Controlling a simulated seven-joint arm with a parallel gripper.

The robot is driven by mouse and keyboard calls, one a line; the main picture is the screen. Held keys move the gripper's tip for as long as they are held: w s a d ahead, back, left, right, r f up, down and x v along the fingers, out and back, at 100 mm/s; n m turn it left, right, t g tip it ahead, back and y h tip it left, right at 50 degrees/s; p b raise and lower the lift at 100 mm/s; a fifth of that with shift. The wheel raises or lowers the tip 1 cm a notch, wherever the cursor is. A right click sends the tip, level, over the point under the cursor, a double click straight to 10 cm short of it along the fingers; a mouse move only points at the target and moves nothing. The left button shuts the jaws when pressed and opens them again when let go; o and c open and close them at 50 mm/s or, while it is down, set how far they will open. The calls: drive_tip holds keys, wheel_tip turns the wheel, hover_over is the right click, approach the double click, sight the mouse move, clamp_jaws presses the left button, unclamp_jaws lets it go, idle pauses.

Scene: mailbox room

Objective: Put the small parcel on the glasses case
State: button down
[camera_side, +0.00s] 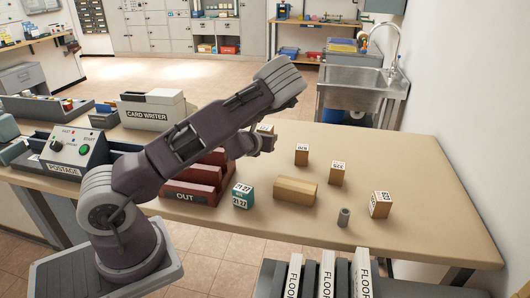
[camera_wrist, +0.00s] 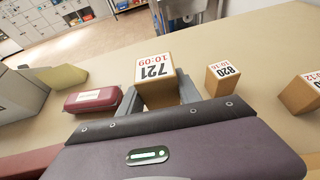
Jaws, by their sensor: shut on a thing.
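A small brown parcel (camera_wrist: 157,88) with a white label reading 721 10:09 sits between the fingers of my gripper (camera_wrist: 159,98) in the wrist view. My gripper is shut on it. In the side view my gripper (camera_side: 262,143) is over the middle of the table, and the parcel's top (camera_side: 265,128) shows just behind it. A dark red, rounded case (camera_wrist: 95,100), which looks like the glasses case, lies left of my gripper in the wrist view. I cannot make it out in the side view, where my arm blocks part of the table.
Similar small boxes (camera_side: 302,154) (camera_side: 337,173) (camera_side: 381,204) stand to the right. A long tan block (camera_side: 295,191), a teal box (camera_side: 243,196) and a grey cylinder (camera_side: 344,217) are nearer the front. A red OUT tray (camera_side: 190,193) and a card writer (camera_side: 150,113) stand left.

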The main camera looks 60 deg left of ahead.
drive_tip(key=s+a+r+n+g+y, duration=0.25)
drive_tip(key=a+n+g, duration=0.25)
drive_tip(key=a, duration=0.4)
drive_tip(key=s+a+r+n+g+y, duration=0.1)
drive_tip(key=a+r+n+g+y, duration=0.2)
drive_tip(key=a+n+g, duration=0.45)
drive_tip(key=f, duration=0.3)
drive_tip(key=f+m+t, duration=0.1)
drive_tip(key=f, duration=0.2)
drive_tip(key=a+f+m+t, duration=0.1)
drive_tip(key=f, duration=0.2)
drive_tip(key=shift+a+f+h, duration=0.1)
drive_tip(key=shift+f+h, duration=0.05)
drive_tip(key=shift+h, duration=0.1)
drive_tip(key=shift+f, duration=0.1)
drive_tip(key=c, duration=0.8)
unclamp_jaws()
drive_tip(key=shift+c, duration=0.2)
